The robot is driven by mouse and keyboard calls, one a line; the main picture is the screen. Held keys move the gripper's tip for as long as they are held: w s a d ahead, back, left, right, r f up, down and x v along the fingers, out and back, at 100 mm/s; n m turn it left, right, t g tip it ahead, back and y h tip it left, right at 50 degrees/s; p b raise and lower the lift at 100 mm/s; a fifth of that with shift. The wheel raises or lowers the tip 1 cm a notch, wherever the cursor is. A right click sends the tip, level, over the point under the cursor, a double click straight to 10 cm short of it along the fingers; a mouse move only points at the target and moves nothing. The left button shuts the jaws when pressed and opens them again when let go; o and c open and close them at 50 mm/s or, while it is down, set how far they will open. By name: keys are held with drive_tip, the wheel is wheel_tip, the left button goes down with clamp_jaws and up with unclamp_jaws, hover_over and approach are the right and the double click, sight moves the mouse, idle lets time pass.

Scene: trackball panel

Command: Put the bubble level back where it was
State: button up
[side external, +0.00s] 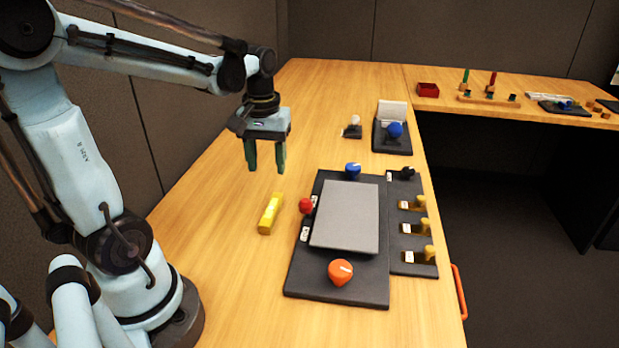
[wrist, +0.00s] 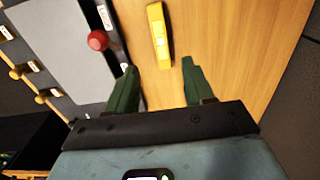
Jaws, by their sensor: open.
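The yellow bubble level (side external: 270,213) lies flat on the wooden table, apart from the left side of the dark panel (side external: 345,291). In the wrist view the bubble level (wrist: 159,36) lies ahead of the fingertips, roughly in line with the gap between them, with a pale vial at its middle. My gripper (side external: 266,170) is above the table, behind the level in the side view, with its green fingers pointing down. In the wrist view my gripper (wrist: 158,72) has its two fingers apart with nothing between them.
The panel carries a grey plate (side external: 345,217), a red ball knob (side external: 306,206), an orange knob (side external: 340,271), a blue knob (side external: 353,170) and yellow sliders (side external: 423,227). A blue ball on a dark base (side external: 394,130) stands farther back. Table left of the level is clear.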

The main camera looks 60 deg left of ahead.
drive_tip(key=d+r+m+t, duration=0.1)
drive_tip(key=d+m+t, duration=0.6)
drive_tip(key=d, duration=0.5)
drive_tip(key=shift+d+m, duration=0.4)
drive_tip(key=shift+m, duration=0.6)
drive_tip(key=shift+r, duration=0.1)
